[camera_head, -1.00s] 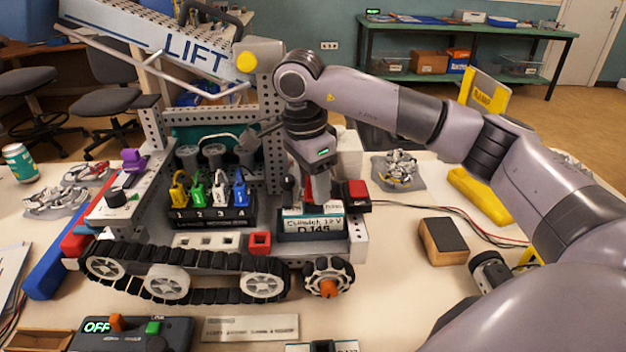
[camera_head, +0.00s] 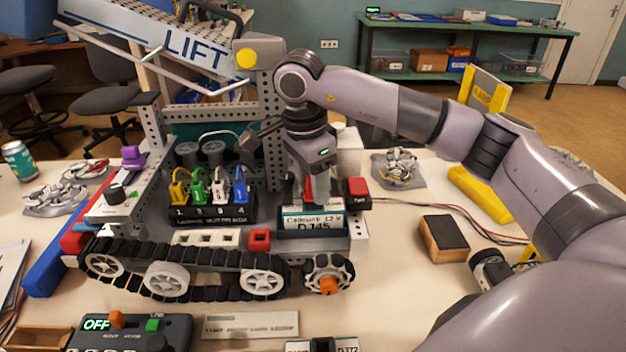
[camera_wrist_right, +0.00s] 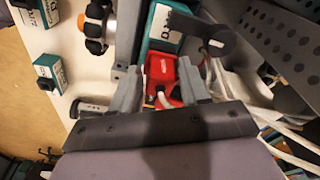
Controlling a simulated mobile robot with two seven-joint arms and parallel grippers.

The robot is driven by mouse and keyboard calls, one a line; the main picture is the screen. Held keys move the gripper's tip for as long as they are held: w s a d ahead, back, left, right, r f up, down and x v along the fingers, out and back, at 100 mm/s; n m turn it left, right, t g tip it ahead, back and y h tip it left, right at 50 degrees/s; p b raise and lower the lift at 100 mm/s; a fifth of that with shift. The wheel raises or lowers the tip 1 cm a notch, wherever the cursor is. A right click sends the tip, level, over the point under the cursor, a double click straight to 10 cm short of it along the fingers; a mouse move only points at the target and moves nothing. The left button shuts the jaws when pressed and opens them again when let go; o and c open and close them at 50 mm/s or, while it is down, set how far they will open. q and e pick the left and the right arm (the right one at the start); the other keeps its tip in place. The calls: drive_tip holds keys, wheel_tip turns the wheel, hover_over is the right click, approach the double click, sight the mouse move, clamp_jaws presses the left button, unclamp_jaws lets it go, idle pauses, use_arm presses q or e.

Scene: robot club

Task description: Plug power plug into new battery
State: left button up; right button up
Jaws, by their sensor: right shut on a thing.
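The battery (camera_head: 312,222), teal with a white label, sits in the front right bay of the tracked robot; it also shows in the right wrist view (camera_wrist_right: 168,24). My right gripper (camera_head: 316,195) is directly above and behind the battery's label. In the right wrist view, its two grey fingers (camera_wrist_right: 160,88) are shut on the red power plug (camera_wrist_right: 161,76), which has a pale cable. The plug is at the battery's top; whether it is seated is hidden. The plug shows only as a red patch in the head view (camera_head: 308,188). My left gripper is not in view.
A red switch block (camera_head: 357,190) is close right of the gripper. Coloured plugs (camera_head: 208,190) stand in a numbered black block to the left. The perforated upright (camera_head: 272,130) rises behind. Another battery (camera_head: 322,345) lies at the table's front.

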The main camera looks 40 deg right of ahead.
drive_tip(key=shift+f, duration=0.15)
drive_tip(key=o, duration=1.2)
drive_tip(key=shift+o, duration=0.2)
drive_tip(key=shift+r+p, duration=2.35)
drive_tip(key=shift+r, duration=0.75)
